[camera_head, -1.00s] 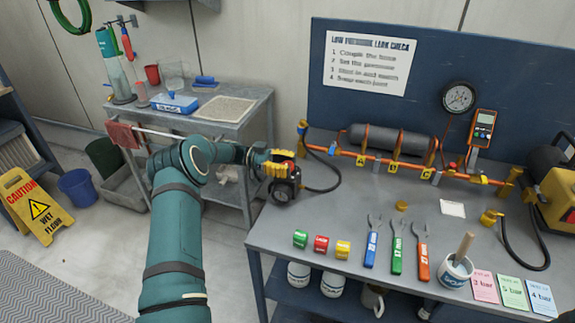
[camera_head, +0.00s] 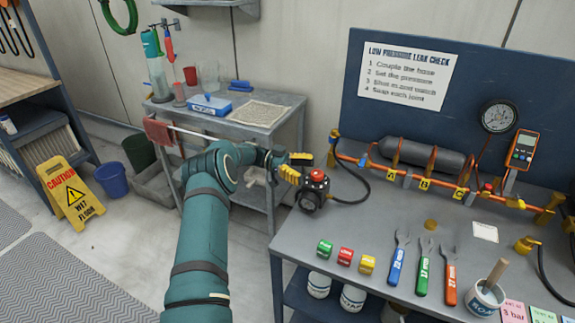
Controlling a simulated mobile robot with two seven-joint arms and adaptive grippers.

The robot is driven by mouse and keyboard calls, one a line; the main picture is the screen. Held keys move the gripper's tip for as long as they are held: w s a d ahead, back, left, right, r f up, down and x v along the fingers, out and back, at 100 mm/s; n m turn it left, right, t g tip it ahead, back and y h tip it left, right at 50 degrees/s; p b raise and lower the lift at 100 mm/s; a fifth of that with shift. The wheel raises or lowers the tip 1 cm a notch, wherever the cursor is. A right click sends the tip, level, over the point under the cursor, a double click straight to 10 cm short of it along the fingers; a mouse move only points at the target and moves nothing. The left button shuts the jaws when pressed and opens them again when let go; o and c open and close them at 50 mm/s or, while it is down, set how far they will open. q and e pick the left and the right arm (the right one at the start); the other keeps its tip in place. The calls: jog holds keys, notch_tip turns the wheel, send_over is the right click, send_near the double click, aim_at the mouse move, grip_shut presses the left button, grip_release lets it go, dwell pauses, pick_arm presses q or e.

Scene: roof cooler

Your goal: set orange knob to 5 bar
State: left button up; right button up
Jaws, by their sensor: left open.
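A dark round regulator (camera_head: 312,197) with an orange-red knob (camera_head: 317,175) on top stands near the left edge of the grey bench. A black hose runs from beside it to the orange pipe. My left gripper (camera_head: 298,168), with yellow fingers, is open just left of and behind the knob. It appears apart from the knob, though the depth between them is hard to judge. The regulator's dial face cannot be read from here. My right gripper is not in view.
Green, red and yellow blocks (camera_head: 345,256) and several wrenches (camera_head: 422,267) lie in front on the bench. A grey cylinder (camera_head: 425,155) and a pressure gauge (camera_head: 498,117) are behind. A steel cart (camera_head: 277,128) stands left. Pressure cards (camera_head: 513,312) lie front right.

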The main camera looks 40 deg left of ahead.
pick_arm(q)
jog(key=v, duration=0.8)
dwell(0.6)
